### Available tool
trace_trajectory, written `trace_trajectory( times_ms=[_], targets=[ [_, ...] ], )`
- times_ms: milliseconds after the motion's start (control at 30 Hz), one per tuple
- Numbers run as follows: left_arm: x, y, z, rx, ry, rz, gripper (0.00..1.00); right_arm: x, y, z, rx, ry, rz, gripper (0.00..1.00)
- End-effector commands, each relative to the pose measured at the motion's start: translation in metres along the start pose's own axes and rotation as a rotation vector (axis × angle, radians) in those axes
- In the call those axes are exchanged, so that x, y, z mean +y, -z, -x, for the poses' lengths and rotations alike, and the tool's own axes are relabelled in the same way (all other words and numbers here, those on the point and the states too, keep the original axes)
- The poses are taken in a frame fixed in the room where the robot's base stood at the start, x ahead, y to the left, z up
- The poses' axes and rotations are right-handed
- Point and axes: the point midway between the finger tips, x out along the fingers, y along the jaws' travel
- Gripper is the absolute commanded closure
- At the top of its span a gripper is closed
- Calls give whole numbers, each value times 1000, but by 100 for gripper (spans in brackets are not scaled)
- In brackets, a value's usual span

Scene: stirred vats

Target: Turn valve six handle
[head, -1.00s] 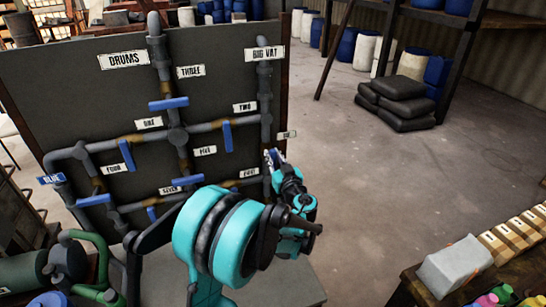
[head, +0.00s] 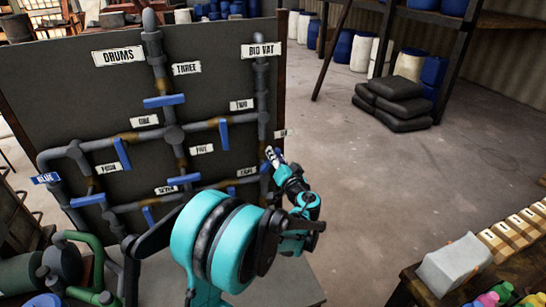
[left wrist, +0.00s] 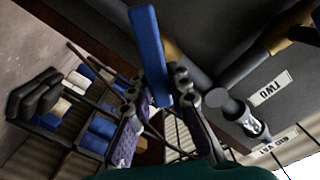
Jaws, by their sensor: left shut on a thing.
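A dark board carries grey pipes with several blue valve handles. At its right edge, a small label (head: 283,133) is too slanted to read, so I cannot confirm it says six. My left gripper (head: 272,155) is beside the right-hand pipe just below this label. In the left wrist view a blue handle (left wrist: 148,45) stands between the two fingers of my left gripper (left wrist: 158,90), which is shut on it. In the head view this handle is mostly hidden by the gripper. My right gripper is not in view.
Black sacks (head: 395,100) lie on the floor behind right. A bench with a grey block (head: 455,262) and bottles is at the lower right. The floor between is clear.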

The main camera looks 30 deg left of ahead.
Motion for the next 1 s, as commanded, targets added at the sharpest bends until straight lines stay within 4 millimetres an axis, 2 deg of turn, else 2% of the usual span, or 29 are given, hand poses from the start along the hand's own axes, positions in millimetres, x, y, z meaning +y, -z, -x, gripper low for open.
trace_trajectory(
  times_ms=[600,1000],
  targets=[
    [15,-5,0,1,-1,-577,100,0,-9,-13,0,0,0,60],
    [20,-9,0,1,-1,-839,100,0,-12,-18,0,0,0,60]
  ],
)
